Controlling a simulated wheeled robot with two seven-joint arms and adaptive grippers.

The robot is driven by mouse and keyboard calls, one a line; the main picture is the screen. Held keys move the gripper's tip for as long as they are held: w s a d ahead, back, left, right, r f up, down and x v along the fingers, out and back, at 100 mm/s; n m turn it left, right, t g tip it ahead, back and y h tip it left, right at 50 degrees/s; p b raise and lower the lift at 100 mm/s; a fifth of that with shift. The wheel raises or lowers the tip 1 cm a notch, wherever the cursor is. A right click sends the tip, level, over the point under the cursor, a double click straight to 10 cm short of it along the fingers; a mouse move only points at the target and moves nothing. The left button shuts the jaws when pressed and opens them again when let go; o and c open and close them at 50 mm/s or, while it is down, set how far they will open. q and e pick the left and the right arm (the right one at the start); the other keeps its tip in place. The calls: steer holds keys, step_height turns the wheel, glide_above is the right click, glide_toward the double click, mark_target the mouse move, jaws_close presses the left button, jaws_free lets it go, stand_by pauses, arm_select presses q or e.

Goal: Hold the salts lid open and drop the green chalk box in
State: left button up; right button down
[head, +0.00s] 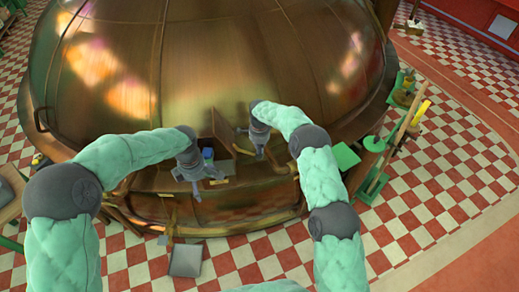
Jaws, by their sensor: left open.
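A small brown box with a raised reddish-brown lid (223,124) sits on the ledge at the front of the copper kettle; I take it for the salts box. My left gripper (203,181) is open at the box's left front, with its fingers pointing down. My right gripper (262,153) is just right of the raised lid; whether its fingers are shut or touch the lid is too small to tell. A small blue block (208,153) shows beside my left gripper. I cannot make out the green chalk box for certain; a green block (374,144) lies at the right.
The large copper kettle (200,60) fills the middle and back. A wooden plank (403,122) and a yellow cylinder (420,113) stand at the right, beyond my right arm. A grey panel (186,260) is at the front. Red and white checkered floor lies around.

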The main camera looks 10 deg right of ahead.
step_height(320, 180, up, 16)
steer(key=p, duration=0.7)
stand_by(1.2)
steer(key=shift+s+f, duration=0.1)
stand_by(0.4)
